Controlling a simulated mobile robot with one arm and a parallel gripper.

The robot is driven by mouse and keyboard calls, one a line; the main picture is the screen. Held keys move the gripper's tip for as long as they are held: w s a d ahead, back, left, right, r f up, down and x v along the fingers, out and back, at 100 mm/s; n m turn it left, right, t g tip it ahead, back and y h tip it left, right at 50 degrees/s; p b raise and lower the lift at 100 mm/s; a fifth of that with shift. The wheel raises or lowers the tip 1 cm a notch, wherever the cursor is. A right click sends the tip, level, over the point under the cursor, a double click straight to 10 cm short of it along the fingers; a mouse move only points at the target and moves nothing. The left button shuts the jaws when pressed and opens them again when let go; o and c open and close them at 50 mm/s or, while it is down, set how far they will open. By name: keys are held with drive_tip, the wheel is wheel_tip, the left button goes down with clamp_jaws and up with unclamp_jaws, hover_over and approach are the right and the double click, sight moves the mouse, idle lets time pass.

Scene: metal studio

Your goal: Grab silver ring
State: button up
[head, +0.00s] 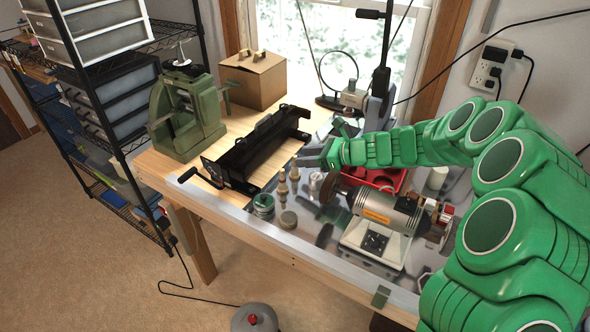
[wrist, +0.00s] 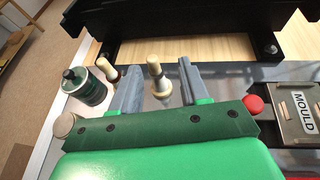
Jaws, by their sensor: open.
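I cannot make out a silver ring for certain in either view. My gripper (head: 311,150) is open above the workbench, in front of the black machine. In the wrist view its two grey fingers (wrist: 158,66) stand apart. A small tool with a pale wooden top and a whitish lower part (wrist: 158,80) shows between them; I see no finger touching it. A second wooden-topped tool (wrist: 107,68) stands just left of the left finger. Two such upright tools also show in the head view (head: 283,186), below my gripper. The palm hides part of the bench.
A long black machine (head: 252,150) lies behind the tools. A bench grinder (head: 378,205), a red tray (head: 385,178) and a "MOULD" box (wrist: 301,108) are to the right.

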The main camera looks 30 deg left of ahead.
hover_over(290, 172)
drive_tip(key=d, duration=0.1)
drive_tip(key=shift+f, duration=0.65)
drive_tip(key=shift+a+f, duration=0.2)
drive_tip(key=shift+a, duration=0.25)
clamp_jaws()
